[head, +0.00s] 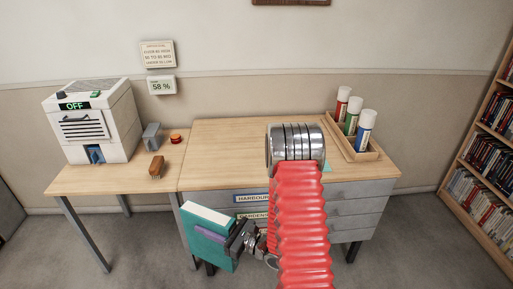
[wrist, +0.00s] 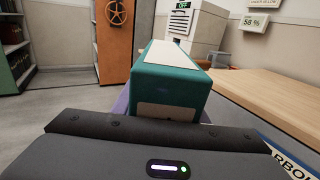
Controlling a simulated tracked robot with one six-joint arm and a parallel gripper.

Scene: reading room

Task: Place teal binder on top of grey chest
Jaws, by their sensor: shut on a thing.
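The teal binder (head: 206,248) is held upright in front of the left end of the grey chest (head: 222,150), beside its drawer fronts. Its cream page edge faces up. My gripper (head: 240,242) is shut on the binder from the right. In the wrist view the binder (wrist: 172,85) stands out beyond my gripper (wrist: 150,124), with a purple strip beside it. The chest has a pale wooden top and grey labelled drawers. Its top is mostly bare. My red arm hides part of the top and drawers, and the fingertips are largely hidden.
A wooden tray (head: 372,155) with several capped tubes stands on the chest's right end. Left of the chest, a table (head: 90,180) bears a white machine (head: 95,125) reading OFF, a brush (head: 156,166) and small items. A bookcase (head: 485,150) stands at right.

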